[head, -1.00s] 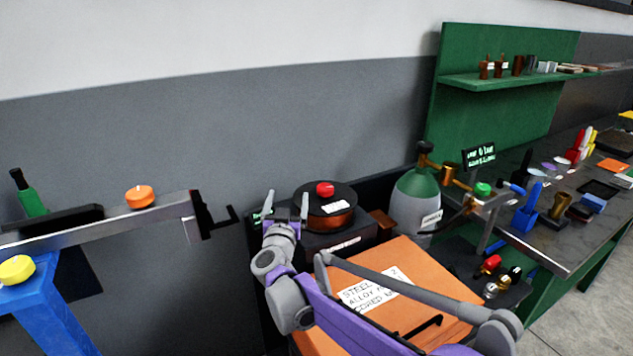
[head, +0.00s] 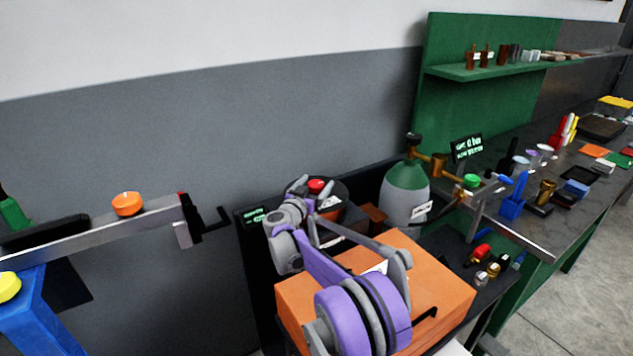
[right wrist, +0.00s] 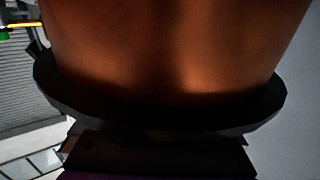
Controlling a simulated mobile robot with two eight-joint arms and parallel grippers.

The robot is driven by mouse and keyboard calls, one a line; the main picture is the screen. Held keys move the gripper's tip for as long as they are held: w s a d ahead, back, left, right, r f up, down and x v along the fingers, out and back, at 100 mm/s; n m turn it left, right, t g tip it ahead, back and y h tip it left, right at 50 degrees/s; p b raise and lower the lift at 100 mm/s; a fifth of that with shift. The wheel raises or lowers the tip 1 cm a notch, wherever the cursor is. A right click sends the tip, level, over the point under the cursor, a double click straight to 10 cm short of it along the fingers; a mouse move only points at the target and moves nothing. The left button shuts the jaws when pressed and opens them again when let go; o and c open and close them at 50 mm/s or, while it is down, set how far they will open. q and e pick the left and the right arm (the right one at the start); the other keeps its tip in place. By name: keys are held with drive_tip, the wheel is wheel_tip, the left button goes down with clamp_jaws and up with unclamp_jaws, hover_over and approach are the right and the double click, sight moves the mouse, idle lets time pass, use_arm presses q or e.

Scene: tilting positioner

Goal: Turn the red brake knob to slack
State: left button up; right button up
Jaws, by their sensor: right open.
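My right gripper (head: 306,198) is open, in front of the spool and close to the knob. Whether a finger touches the knob or the spool cannot be told. The knob does not show there. My left gripper is not in view.
An orange box (head: 440,290) stands just in front of the spool, below my right arm. A grey-green gas cylinder (head: 407,195) stands to the right. A metal beam with an orange knob (head: 127,204) lies to the left. A cluttered workbench (head: 545,222) is at the far right.

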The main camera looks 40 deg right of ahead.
drive_tip(key=shift+w+d, duration=0.2)
drive_tip(key=shift+d, duration=0.1)
drive_tip(key=c, duration=1.4)
